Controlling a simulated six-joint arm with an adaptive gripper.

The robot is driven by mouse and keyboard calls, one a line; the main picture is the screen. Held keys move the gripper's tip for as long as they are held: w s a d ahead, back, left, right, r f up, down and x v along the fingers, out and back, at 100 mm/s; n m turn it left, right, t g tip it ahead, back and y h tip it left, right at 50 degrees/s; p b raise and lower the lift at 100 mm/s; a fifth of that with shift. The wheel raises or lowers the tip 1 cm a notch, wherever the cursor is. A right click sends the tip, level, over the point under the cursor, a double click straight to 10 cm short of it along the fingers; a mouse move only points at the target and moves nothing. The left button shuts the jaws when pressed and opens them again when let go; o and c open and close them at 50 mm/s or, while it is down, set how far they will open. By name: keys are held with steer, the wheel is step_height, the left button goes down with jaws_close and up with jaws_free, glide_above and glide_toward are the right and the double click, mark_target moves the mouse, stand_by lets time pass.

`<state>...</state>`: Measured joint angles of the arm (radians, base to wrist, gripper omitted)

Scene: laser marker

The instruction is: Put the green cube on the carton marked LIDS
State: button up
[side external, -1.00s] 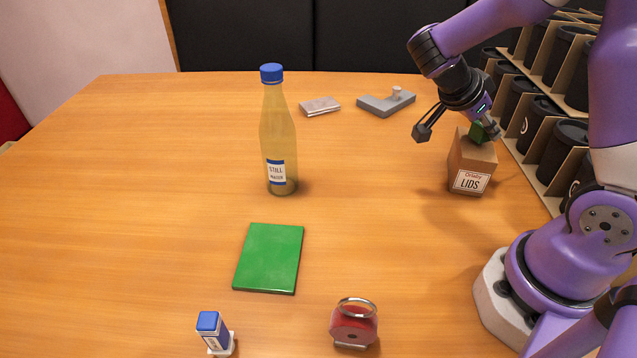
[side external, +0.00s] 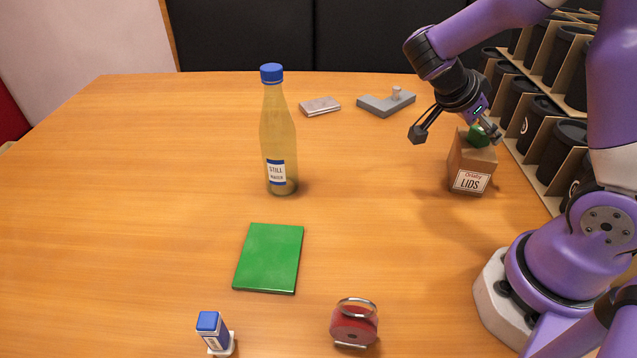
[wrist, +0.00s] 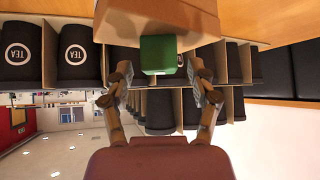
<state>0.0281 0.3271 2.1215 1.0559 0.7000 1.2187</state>
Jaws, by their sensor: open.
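The carton marked LIDS (side external: 471,165) stands upright on the table at the right in the side external view. The green cube (side external: 479,137) sits on the carton's top, partly hidden by my gripper (side external: 487,130). In the wrist view the green cube (wrist: 159,54) lies against the carton (wrist: 155,18), between and a little beyond my gripper's fingertips (wrist: 160,85). The fingers are spread wide, with clear gaps on both sides of the cube.
A rack of black cups (side external: 545,130) stands close to the right of the carton. A bottle (side external: 279,140), a green book (side external: 269,258), a grey fixture (side external: 385,104), a red object (side external: 354,325) and a blue-capped item (side external: 213,332) are spread over the table.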

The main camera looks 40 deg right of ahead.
steer(key=a+r+n+t+y, duration=0.3)
steer(key=a+n+t+y, duration=0.1)
steer(key=a+n, duration=0.5)
steer(key=a+r+n+t+y, duration=0.4)
steer(key=a+n, duration=0.5)
steer(key=n, duration=0.4)
steer(key=shift+s+r+t, duration=0.15)
steer(key=shift+r+t, duration=0.15)
steer(key=shift+t, duration=0.3)
